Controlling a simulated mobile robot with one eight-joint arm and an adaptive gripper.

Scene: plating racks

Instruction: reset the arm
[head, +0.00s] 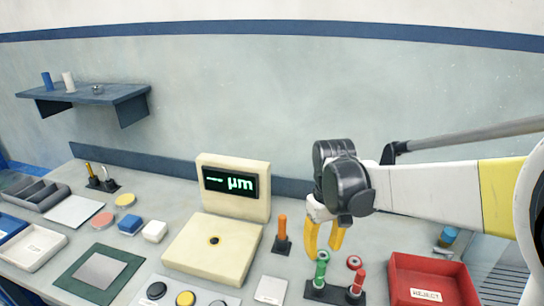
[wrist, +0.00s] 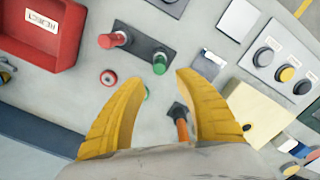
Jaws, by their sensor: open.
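My gripper (head: 323,240) has yellow fingers and hangs from my arm above the right part of the bench in the head view. In the wrist view my gripper (wrist: 158,90) has its two fingers spread apart with nothing between them. Below it stand a green-handled tool (head: 321,268) and a red-handled tool (head: 357,280) in a dark holder. An orange-handled tool (head: 282,228) stands just left of the fingers in its own dark base. The fingers appear apart from these tools, though the exact height is hard to tell.
A red REJECT tray (head: 434,262) is at the right. A cream gauge with a µm display (head: 237,183) stands left of my gripper. A button panel (head: 186,293) is at the front. A wall shelf (head: 86,94) is at the upper left. A small red ring (head: 354,262) lies behind the red-handled tool.

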